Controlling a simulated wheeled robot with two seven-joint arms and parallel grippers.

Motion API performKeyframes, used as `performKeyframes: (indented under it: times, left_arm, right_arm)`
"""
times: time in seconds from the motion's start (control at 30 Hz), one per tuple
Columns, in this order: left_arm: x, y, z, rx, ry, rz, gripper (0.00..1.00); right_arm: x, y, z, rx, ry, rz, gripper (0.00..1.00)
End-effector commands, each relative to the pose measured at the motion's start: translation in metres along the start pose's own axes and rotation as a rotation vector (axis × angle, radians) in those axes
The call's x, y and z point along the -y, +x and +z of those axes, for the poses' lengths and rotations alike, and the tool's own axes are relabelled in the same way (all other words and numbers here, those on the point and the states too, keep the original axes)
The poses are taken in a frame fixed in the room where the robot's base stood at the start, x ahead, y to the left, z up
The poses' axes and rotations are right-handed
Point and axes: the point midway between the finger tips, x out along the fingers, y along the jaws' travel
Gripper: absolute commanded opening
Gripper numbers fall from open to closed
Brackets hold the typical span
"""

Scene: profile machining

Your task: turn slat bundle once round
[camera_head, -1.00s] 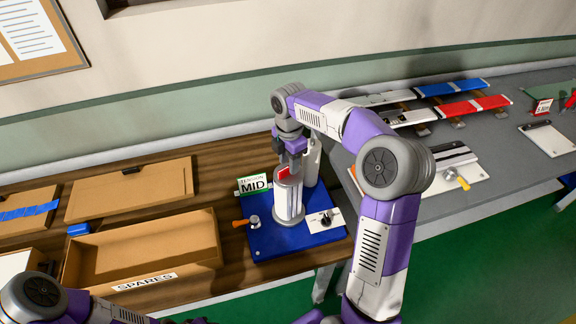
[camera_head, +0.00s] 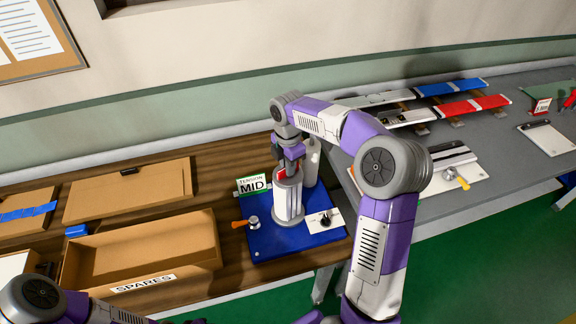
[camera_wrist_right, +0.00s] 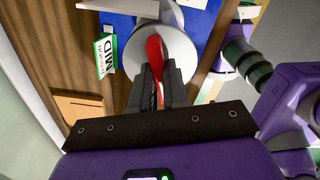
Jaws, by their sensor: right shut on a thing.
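The slat bundle looks like an upright white cylinder (camera_head: 288,203) with grey end rings, standing on a blue base plate (camera_head: 268,240). A red grip piece (camera_head: 296,171) is on its top. My right gripper (camera_head: 292,165) comes down from above and is shut on this red piece. The right wrist view shows the dark fingers (camera_wrist_right: 157,88) close together on the red piece (camera_wrist_right: 155,52), over the round pale top (camera_wrist_right: 184,52). The fingers hide part of the red piece. My left arm shows at the lower left of the head view; its gripper is out of frame.
A green and white "TENSION MID" sign (camera_head: 252,185) stands behind the plate. An orange-handled lever (camera_head: 242,224) and a black knob (camera_head: 325,221) flank the bundle. A white cylinder (camera_head: 311,160) stands close behind. An open SPARES box (camera_head: 140,254) is at left.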

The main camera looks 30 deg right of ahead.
Motion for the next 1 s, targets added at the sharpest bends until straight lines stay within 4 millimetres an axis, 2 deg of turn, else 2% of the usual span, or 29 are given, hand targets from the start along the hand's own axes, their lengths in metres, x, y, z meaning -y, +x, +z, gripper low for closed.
performKeyframes:
  times: [0.27, 0.47, 1.0]
  left_arm:
    - [-0.001, -0.001, 0.000, 0.000, 0.000, 0.000, 0.43]
    - [-0.002, -0.006, 0.000, 0.000, 0.000, 0.000, 0.43]
    - [-0.009, -0.024, 0.001, 0.000, 0.000, 0.000, 0.43]
  right_arm:
    - [0.001, 0.003, 0.000, -0.001, 0.024, -0.007, 0.00]
    - [0.001, 0.003, -0.001, -0.001, 0.111, -0.010, 0.00]
    - [0.002, 0.004, -0.001, 0.001, 0.593, -0.015, 0.00]
